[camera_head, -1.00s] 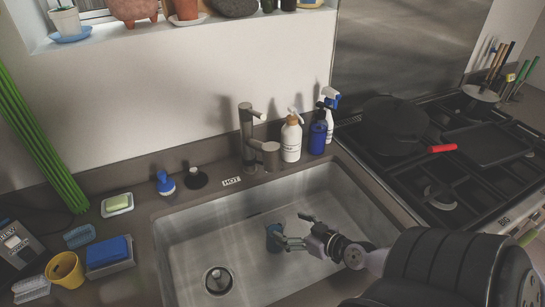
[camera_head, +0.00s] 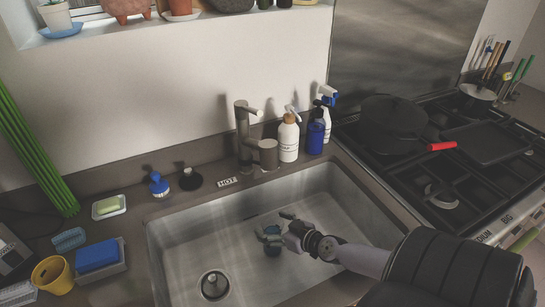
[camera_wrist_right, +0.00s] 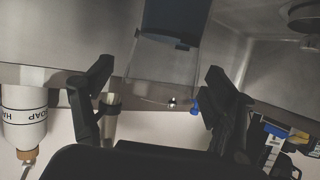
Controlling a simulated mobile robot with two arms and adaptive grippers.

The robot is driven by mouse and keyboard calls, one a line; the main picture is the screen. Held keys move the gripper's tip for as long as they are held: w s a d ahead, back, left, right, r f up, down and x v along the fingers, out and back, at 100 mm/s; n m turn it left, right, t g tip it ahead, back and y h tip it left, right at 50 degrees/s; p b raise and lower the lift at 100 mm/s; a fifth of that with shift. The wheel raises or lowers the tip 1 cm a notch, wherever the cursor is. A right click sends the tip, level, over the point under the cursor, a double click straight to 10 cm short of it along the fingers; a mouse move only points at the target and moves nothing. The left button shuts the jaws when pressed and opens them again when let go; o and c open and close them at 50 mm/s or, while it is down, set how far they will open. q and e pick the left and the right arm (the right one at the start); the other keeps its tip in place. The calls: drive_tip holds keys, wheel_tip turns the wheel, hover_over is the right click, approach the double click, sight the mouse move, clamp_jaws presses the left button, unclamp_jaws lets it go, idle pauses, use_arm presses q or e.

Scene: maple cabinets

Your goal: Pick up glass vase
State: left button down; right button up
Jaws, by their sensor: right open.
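A small dark blue vessel, which I take for the vase (camera_head: 272,230), stands in the sink basin. My right gripper (camera_head: 280,227) is beside it, with its fingers spread at the vessel and partly covering it. In the right wrist view the vase (camera_wrist_right: 178,22) shows at the top, ahead of the two open fingers (camera_wrist_right: 160,72), slightly right of centre, with a gap on each side. Nothing is held. My left gripper is not in view.
The steel sink (camera_head: 190,240) has walls around the gripper and a drain (camera_head: 214,285) at left. A faucet (camera_head: 245,135), a white soap bottle (camera_head: 288,139) and a blue bottle (camera_head: 316,134) stand behind it. Sponges (camera_head: 97,254) and a yellow cup (camera_head: 53,274) are at left.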

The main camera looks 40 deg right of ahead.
drive_tip(key=shift+w+f, duration=0.1)
drive_tip(key=shift+w, duration=0.1)
drive_tip(key=shift+c, duration=0.5)
clamp_jaws()
idle(0.5)
